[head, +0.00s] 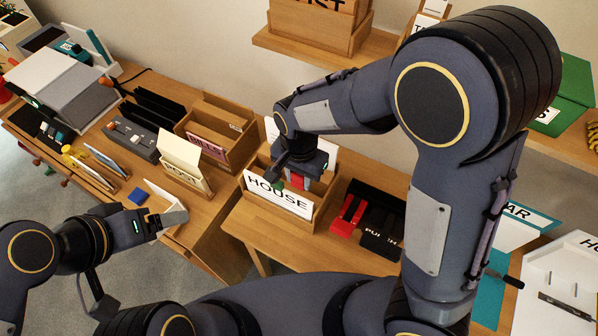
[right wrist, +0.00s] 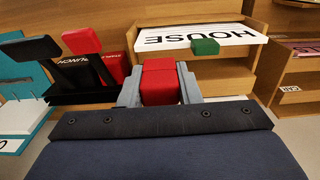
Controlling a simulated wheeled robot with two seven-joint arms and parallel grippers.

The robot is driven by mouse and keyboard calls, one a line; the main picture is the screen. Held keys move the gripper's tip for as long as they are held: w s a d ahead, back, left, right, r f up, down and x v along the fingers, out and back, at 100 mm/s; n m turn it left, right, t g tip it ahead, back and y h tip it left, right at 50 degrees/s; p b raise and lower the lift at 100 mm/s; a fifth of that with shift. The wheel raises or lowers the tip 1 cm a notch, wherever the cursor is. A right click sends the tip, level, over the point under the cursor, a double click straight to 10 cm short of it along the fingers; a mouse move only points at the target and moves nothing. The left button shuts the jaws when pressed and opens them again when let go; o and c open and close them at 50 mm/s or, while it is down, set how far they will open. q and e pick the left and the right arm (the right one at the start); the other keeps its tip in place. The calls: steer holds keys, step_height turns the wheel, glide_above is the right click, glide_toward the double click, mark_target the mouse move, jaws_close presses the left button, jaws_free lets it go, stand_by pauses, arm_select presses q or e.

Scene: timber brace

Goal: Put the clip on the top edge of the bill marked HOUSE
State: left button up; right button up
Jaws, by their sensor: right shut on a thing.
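The white bill marked HOUSE (head: 277,196) stands at the front of a wooden box; it shows upside down in the right wrist view (right wrist: 180,40). My right gripper (head: 298,180) is shut on a red block-like piece (right wrist: 160,82), seemingly the clip, just behind the bill's top edge. In the right wrist view a narrow gap shows between the red piece and the bill's edge. A small green block (right wrist: 206,46) overlaps that top edge left of the red piece in the head view. My left gripper (head: 172,217) is low at the left; its fingertips' opening is unclear.
A wooden shelf (head: 285,45) hangs above.

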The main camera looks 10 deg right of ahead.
mark_target(299, 198)
step_height(299, 198, down, 5)
steer(key=b, duration=0.4)
steer(key=shift+f, duration=0.25)
steer(key=shift+p, duration=0.3)
stand_by(1.4)
steer(key=shift+f+b, duration=0.65)
steer(key=shift+f, duration=0.15)
steer(key=o, duration=1.5)
steer(key=shift+r, duration=0.15)
